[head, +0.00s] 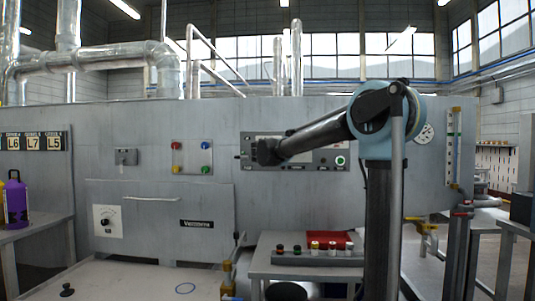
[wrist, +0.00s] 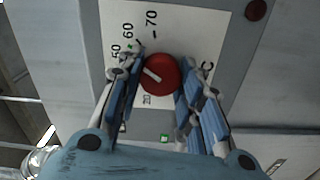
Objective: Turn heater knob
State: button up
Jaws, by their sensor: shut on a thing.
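A red heater knob (wrist: 162,76) with a white pointer mark sits on a white dial plate (wrist: 190,25) in the wrist view. The plate is printed with 50, 60, 70 and a C. The white mark points to the upper left in the picture, roughly toward the 50 and 60 side. My gripper (wrist: 160,68) has its blue-padded fingers on both sides of the knob, shut on it. In the head view my gripper (head: 266,152) is at the left part of the grey control panel (head: 325,160), and hides the knob.
A green light (wrist: 164,138) shows below the knob. A plate with coloured buttons (head: 192,157) is left of the control panel. A table with a red tray and several small items (head: 315,250) stands below. A black knob (head: 105,222) is at lower left.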

jog(key=shift+a+f, duration=0.1)
jog(key=shift+s, duration=0.1)
dwell(0.4)
jog(key=o, duration=1.1)
jog(key=shift+c, duration=0.2)
jog(key=s, duration=1.1)
jog(key=shift+s+a, duration=0.15)
jog(key=shift+s, duration=0.2)
